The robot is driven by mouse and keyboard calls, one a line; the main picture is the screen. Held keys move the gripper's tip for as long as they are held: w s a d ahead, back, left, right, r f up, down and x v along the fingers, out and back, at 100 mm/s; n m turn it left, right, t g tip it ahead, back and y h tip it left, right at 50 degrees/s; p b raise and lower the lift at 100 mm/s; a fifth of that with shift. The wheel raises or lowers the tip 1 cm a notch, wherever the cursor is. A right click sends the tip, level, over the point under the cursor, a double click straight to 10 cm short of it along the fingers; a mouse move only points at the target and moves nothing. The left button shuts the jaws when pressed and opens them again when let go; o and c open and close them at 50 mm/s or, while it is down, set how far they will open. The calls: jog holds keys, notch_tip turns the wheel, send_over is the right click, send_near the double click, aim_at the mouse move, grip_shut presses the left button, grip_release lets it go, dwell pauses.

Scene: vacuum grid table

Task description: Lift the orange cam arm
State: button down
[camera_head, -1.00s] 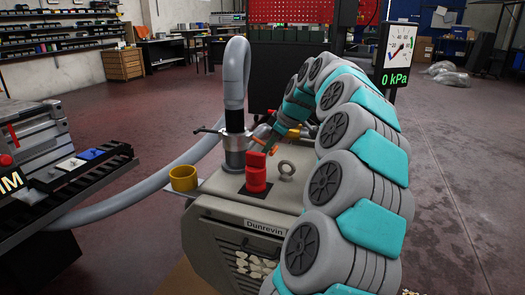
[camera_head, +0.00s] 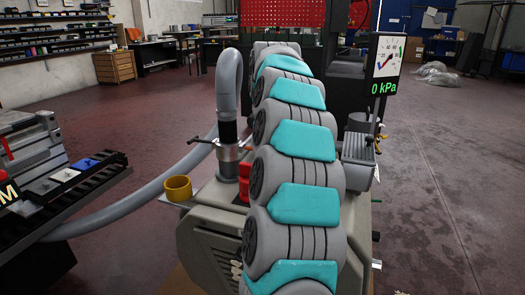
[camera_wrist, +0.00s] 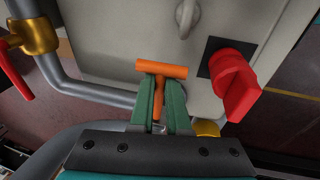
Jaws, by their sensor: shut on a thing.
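The orange cam arm (camera_wrist: 162,69) shows in the wrist view as a T-shaped handle with its crossbar just beyond the fingertips. My gripper (camera_wrist: 160,84) has its green fingers on either side of the orange stem and is shut on it. The stem's lower end runs back between the fingers, and what it joins is mostly hidden. In the head view my arm hides both the gripper and the orange cam arm.
A red rotary switch (camera_wrist: 236,85) sits close right of the gripper. A brass fitting (camera_wrist: 36,36) with a red lever is at upper left. In the head view a grey hose (camera_head: 231,80) rises from the pump, with a yellow cup (camera_head: 178,188) beside it. A gauge (camera_head: 386,57) reads 0 kPa.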

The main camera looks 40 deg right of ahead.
jog(key=c, duration=0.9)
grip_release()
jog(key=shift+r, duration=0.1)
jog(key=v, duration=0.7)
jog(key=shift+s+a+r, duration=0.1)
jog(key=shift+s+r, duration=0.05)
jog(key=shift+r, duration=0.1)
